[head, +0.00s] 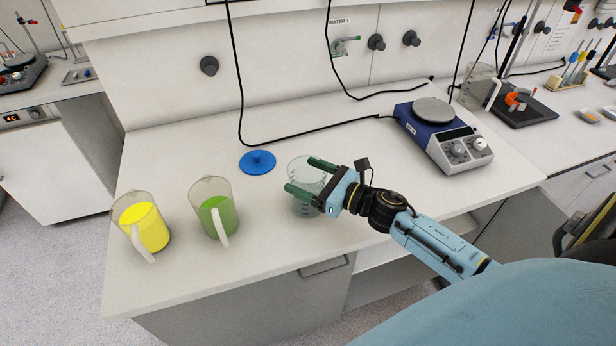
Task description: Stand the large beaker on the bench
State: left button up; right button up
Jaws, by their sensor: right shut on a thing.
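The large beaker (308,206) is clear and empty-looking, with faint markings on its side. It is upright at the front middle of the white bench (340,140). My right gripper (304,176) comes in from the right with its green fingers on either side of the beaker, shut on its upper part. I cannot tell whether the beaker's base touches the bench top. My left gripper is not in view.
A jug of green juice (217,214) and a jug of yellow juice (143,226) stand left of the beaker. A blue lid (258,162) lies behind it. A blue hotplate (444,136) stands at the back right. Black cables cross the back.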

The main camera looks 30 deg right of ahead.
jog(key=shift+f, duration=0.1)
jog(key=shift+f, duration=0.1)
jog(key=o, duration=1)
jog(key=shift+r, duration=0.2)
jog(key=b+v, duration=0.2)
jog(key=v, duration=1)
